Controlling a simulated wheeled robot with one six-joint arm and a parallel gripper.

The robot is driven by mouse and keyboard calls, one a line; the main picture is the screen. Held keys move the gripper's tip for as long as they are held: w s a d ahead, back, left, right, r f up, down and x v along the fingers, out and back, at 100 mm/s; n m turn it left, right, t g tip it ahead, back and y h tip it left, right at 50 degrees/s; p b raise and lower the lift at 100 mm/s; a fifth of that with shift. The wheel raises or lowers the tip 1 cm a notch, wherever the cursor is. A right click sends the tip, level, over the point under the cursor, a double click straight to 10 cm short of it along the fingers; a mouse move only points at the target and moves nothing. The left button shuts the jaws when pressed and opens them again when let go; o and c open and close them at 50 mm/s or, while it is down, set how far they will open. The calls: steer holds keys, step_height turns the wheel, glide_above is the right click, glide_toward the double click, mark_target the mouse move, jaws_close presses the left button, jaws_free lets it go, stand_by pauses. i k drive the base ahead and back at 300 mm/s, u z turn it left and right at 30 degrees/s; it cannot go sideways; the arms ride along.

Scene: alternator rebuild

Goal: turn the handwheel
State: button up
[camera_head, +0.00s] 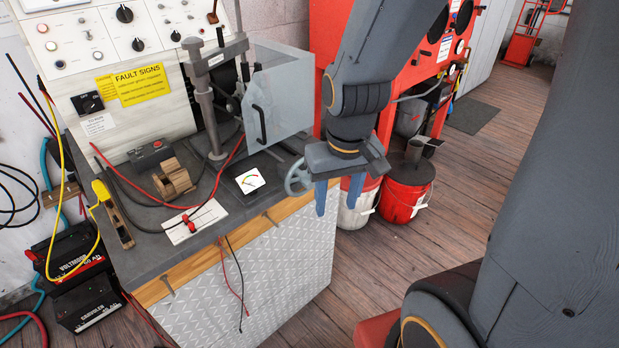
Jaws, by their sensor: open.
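The handwheel (297,179) is a small grey spoked wheel at the right front corner of the workbench. My gripper (339,195) is just to its right in the picture, with its blue fingers pointing down and apart. The gripper body covers part of the wheel's right side. I cannot tell whether a finger touches the rim.
White and red buckets (402,200) stand on the floor behind my gripper. Black batteries (85,290) are at left. Open floor lies at right.

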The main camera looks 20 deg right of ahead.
mark_target(303, 176)
steer(key=u, duration=1.1)
steer(key=k, duration=0.65)
steer(key=z, duration=1.35)
